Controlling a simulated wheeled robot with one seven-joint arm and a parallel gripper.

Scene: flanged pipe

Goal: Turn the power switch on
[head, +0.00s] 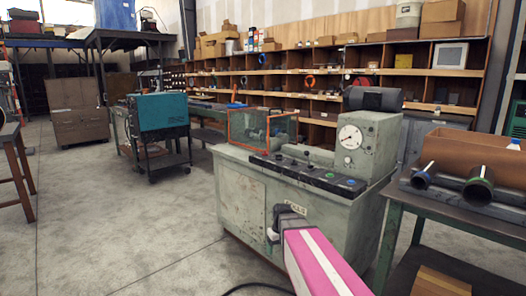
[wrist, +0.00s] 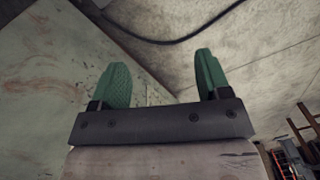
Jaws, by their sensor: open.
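The grey-green machine (head: 243,205) stands in the middle of the head view. A black control panel (head: 305,171) with several knobs and buttons runs along its front top edge. A blue button (head: 330,175) and a green one show near its right end. I cannot tell which control is the power switch. My gripper (head: 272,235) is in front of the machine's front face, below the panel, partly hidden by my pink arm. In the wrist view its two green fingers (wrist: 160,72) are spread apart with nothing between them. The machine's scuffed side (wrist: 50,80) fills the left there.
A round gauge (head: 350,137) sits on the machine's upright housing. An orange-framed guard (head: 262,128) stands on its left end. A bench with pipes (head: 478,187) is close on the right. A black cable (wrist: 180,41) lies on the floor. Open floor (head: 110,220) is at left.

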